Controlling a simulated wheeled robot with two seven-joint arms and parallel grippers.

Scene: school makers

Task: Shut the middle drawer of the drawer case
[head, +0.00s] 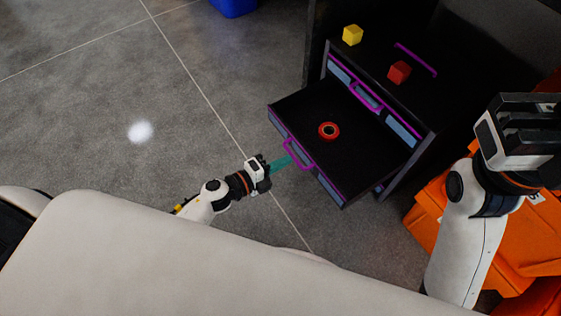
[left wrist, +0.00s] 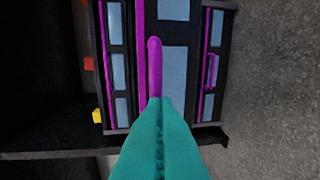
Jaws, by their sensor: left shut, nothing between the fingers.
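The black drawer case (head: 395,90) stands on the floor with purple trim and handles. Its middle drawer (head: 365,150) is pulled well out, and a red ring (head: 329,131) lies inside. The drawer's purple handle (head: 299,154) also shows in the left wrist view (left wrist: 154,65). My left gripper (head: 290,161) is shut and empty, its teal fingertips at the front of this drawer beside the handle. In the left wrist view the fingertips (left wrist: 160,100) overlap the handle's end; I cannot tell whether they touch. My right gripper (head: 532,122) is raised at the right, away from the drawer.
A yellow cube (head: 352,34) and a red cube (head: 399,72) sit on top of the case. The top drawer (head: 367,96) looks closed. Orange crates (head: 428,222) stand right of the case. A blue bin (head: 233,6) is at the back. The floor left of the case is clear.

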